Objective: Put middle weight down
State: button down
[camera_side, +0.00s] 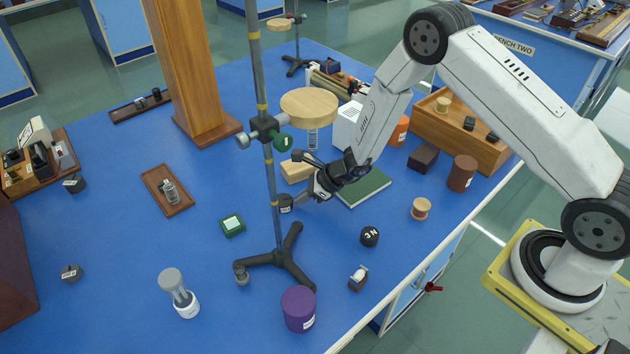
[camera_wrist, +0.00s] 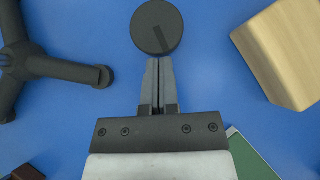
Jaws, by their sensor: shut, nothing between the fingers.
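A dark round weight (camera_wrist: 157,24) with a slot-like mark on its top is directly beyond my fingertips in the wrist view. It appears as a small dark cylinder (camera_side: 285,202) behind the stand's feet in the side view. My gripper (camera_side: 302,199) is low over the bench beside it. In the wrist view my gripper (camera_wrist: 158,62) has its two fingers together with nothing between them. The fingertips are at the weight's near edge; I cannot tell whether they touch. A black weight marked 3 N (camera_side: 369,236) stands apart to the right.
The black tripod stand (camera_side: 276,256) has its foot (camera_wrist: 60,68) left of my fingers in the wrist view. A wooden block (camera_wrist: 282,52) and a green book (camera_wrist: 252,158) lie to the right. A purple cylinder (camera_side: 299,309) stands near the front edge. Blue bench is clear around the weight.

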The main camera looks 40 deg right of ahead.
aim_at(283, 200)
jog(key=w+a, duration=0.2)
jog(key=a, duration=0.1)
jog(key=shift+w, duration=0.35)
jog(key=shift+s+d, duration=0.1)
jog(key=shift+d, duration=0.05)
jog(key=shift+s+d, duration=0.4)
jog(key=shift+d, duration=0.05)
jog(key=shift+s+d+r, duration=0.15)
jog(key=shift+s+d, duration=0.35)
jog(key=shift+d, duration=0.1)
jog(key=shift+s+d+r, duration=0.15)
jog(key=shift+s+d, duration=0.35)
jog(key=shift+d, duration=0.05)
jog(key=v, duration=0.9)
jog(key=shift+s+r, duration=0.1)
jog(key=shift+r, duration=0.05)
